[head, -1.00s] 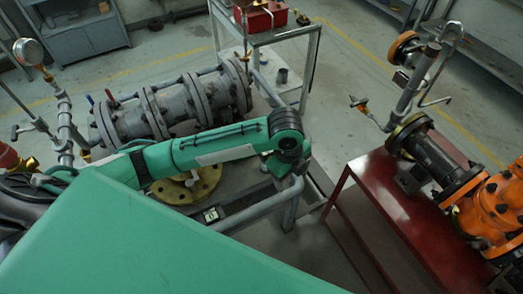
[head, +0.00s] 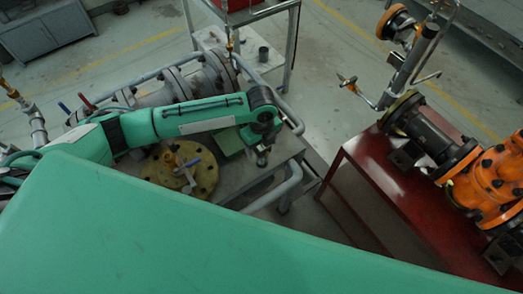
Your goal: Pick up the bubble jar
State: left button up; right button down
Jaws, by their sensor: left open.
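I cannot pick out the bubble jar with certainty. A small dark cylinder (head: 263,54) stands on the lower shelf of the metal cart at the top; it is too small to tell whether it is the jar. My left arm reaches in from the left over the pipework. Its gripper (head: 262,158) points down over the grey bench, right of the brass-coloured flange, with nothing visible in it. The gripper is small and dark here. It is well apart from the dark cylinder. My right gripper is not in view.
A grey bolted pipe (head: 205,75) lies behind my arm. A red stand (head: 375,185) with an orange valve (head: 495,185) is at right. Bare floor (head: 325,85) lies between cart and stand.

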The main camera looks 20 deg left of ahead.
pick_arm(q)
jog(key=shift+f+p, duration=0.5)
jog(key=shift+f, duration=0.2)
notch_tip(320, 180, down, 3)
jog(key=shift+f+p, duration=0.2)
jog(key=shift+p, duration=0.35)
jog(key=shift+w+f, duration=0.1)
jog(key=shift+f, duration=0.1)
jog(key=shift+c, duration=0.9)
jog(key=c, duration=1)
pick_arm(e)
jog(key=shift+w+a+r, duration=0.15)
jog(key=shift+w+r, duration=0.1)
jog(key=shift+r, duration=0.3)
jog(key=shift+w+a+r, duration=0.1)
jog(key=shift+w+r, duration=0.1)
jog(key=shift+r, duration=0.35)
